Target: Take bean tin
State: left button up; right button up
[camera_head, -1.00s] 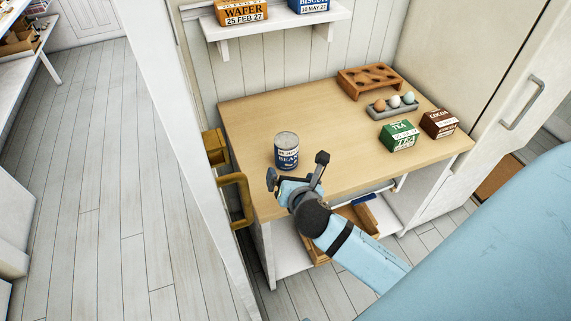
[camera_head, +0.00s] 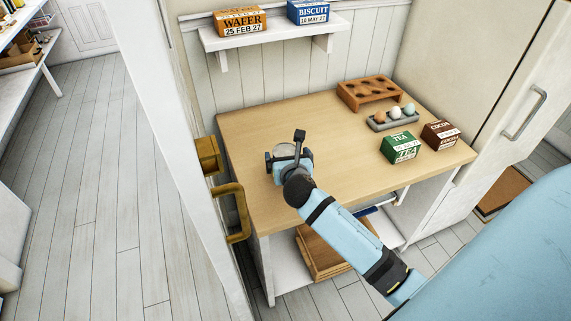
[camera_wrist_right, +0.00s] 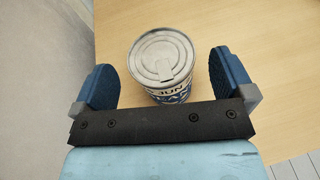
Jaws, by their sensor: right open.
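The bean tin (camera_wrist_right: 162,60) stands upright on the wooden worktop, with a grey lid and a blue and white label, in the right wrist view. In the head view only its top (camera_head: 285,150) shows behind my right gripper (camera_head: 284,154), which hides the rest. My right gripper also shows in the right wrist view (camera_wrist_right: 162,84), open, with one blue finger on each side of the tin. Gaps show between the fingers and the tin. My left gripper is not in view.
The worktop (camera_head: 335,180) also holds a tea box (camera_head: 400,147), a cocoa box (camera_head: 441,135), a grey egg tray (camera_head: 378,126) and a wooden rack (camera_head: 350,97). A wall shelf (camera_head: 270,38) with two boxes is above. A brass handle (camera_head: 236,211) sits at the left edge.

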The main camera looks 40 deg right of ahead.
aim_at(286, 153)
jog(key=x, duration=0.3)
jog(key=shift+w+d+f, duration=0.1)
jog(key=shift+w+f, duration=0.1)
jog(key=shift+w, duration=0.05)
jog(key=shift+c, duration=0.2)
jog(key=c, duration=1.1)
jog(key=shift+r, duration=0.1)
jog(key=shift+c, duration=0.2)
